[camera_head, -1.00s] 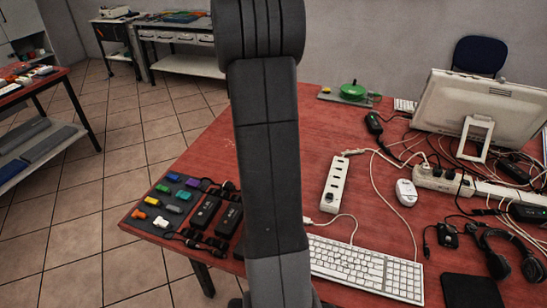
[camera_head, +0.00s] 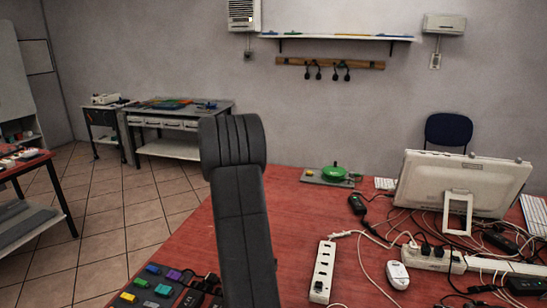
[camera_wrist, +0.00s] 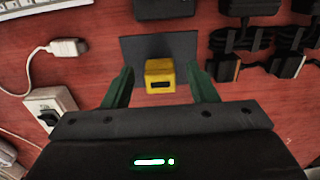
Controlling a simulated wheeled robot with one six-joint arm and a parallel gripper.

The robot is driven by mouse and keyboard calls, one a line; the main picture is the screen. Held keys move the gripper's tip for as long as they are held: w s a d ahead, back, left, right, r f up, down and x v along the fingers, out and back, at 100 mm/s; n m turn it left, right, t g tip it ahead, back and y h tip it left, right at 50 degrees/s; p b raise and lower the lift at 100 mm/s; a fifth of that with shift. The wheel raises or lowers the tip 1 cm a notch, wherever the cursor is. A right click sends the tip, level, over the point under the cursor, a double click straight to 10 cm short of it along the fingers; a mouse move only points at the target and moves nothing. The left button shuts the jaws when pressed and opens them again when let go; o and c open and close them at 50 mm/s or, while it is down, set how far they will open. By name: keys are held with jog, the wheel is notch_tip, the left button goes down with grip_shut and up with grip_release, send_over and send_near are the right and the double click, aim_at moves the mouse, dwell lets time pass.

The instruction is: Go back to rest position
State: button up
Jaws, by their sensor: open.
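In the wrist view my gripper (camera_wrist: 160,90) is open, with its two green fingers apart. A yellow block-shaped connector (camera_wrist: 160,68) with a dark slot shows between the fingers, on a dark flat pad (camera_wrist: 182,46) on the red table. I cannot tell its distance from the fingers, and neither finger clearly touches it. In the head view my dark grey arm rises in front of the table, and my gripper is out of that picture.
The red table (camera_head: 300,215) carries a white power strip (camera_head: 322,270), a white mouse (camera_head: 397,275), a monitor (camera_head: 470,180) and tangled cables at right. Colored connectors (camera_head: 153,269) lie at lower left. Black adapters (camera_wrist: 240,40) and a white plug (camera_wrist: 45,108) flank my gripper.

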jog(key=shift+r, duration=0.65)
